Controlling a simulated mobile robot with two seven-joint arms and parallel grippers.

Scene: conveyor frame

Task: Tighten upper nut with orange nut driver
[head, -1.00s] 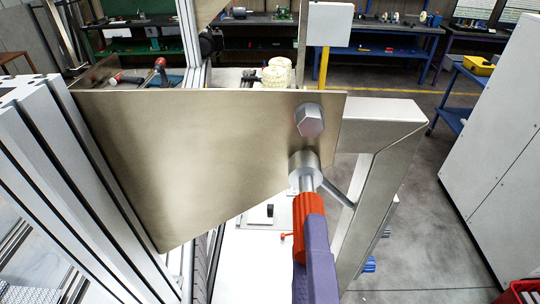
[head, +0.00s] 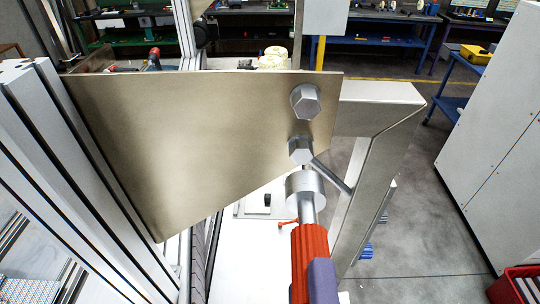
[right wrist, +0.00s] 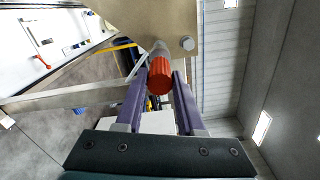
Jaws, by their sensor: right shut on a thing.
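The upper nut (head: 305,101) is a grey hex head near the right edge of the tan metal plate (head: 200,130). The lower nut (head: 301,150) sits just below it and is uncovered. The orange nut driver (head: 310,255) has a red-orange handle and a silver socket, which is just below the lower nut and apart from the upper nut. My right gripper (head: 322,282) has purple fingers and is shut on the driver's handle. In the right wrist view the handle (right wrist: 160,76) is between the fingers, pointing toward the plate. My left gripper is not in view.
A grey angled bracket (head: 375,140) stands behind the plate on the right. Light aluminium profiles (head: 75,180) run along the left. A white cabinet (head: 500,140) stands far right.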

